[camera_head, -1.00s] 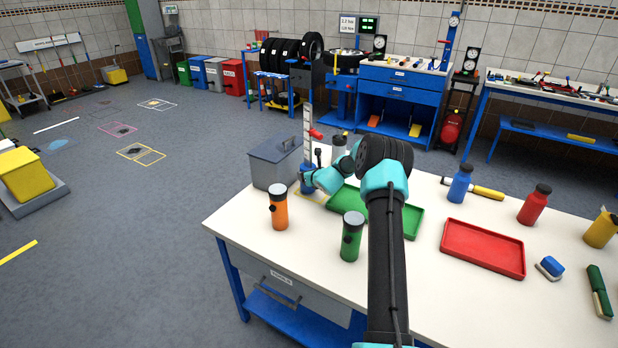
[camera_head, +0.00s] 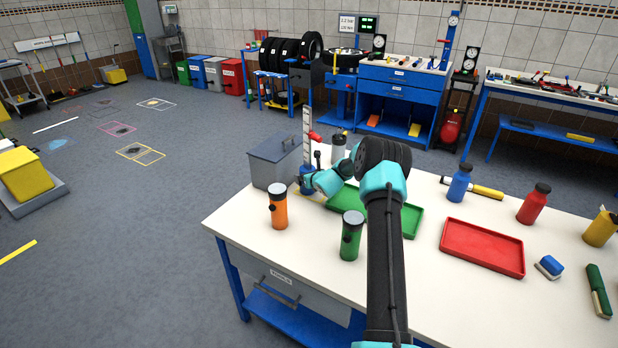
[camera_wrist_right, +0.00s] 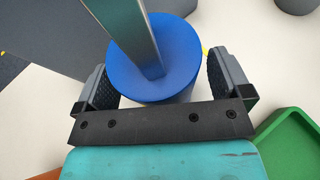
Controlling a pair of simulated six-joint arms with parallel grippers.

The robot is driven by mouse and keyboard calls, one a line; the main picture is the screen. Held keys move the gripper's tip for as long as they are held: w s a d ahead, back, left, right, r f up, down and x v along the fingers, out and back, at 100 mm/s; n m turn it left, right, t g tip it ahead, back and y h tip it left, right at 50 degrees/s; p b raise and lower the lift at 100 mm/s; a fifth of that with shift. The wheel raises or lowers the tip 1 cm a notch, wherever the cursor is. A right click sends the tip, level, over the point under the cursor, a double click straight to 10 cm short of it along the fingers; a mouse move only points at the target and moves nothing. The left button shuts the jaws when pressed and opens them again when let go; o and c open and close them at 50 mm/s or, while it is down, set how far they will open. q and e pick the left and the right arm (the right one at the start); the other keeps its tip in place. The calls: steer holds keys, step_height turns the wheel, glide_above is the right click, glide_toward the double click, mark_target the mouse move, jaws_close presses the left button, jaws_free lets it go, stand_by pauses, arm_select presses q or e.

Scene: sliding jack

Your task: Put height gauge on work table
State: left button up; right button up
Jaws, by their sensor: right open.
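The height gauge (camera_head: 307,130) stands upright on the work table (camera_head: 410,292), near its far left edge beside the grey box. It has a pale scale column, a red slider and a round blue base. In the right wrist view the blue base (camera_wrist_right: 178,45) lies between the fingers of my right gripper (camera_wrist_right: 160,72). The right gripper is open, one finger on each side of the base, with gaps showing. In the head view my right arm hides part of the base area. My left gripper is not in view.
A grey box (camera_head: 270,166) stands left of the gauge. Orange (camera_head: 278,208) and green (camera_head: 351,238) bottles stand in front. A green tray (camera_head: 412,220) lies partly behind my arm. A red tray (camera_head: 482,247) and several other bottles are at the right.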

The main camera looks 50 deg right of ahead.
steer(key=shift+r, duration=0.1)
steer(key=shift+s, duration=0.1)
steer(key=v, duration=1.2)
steer(key=shift+r, duration=0.15)
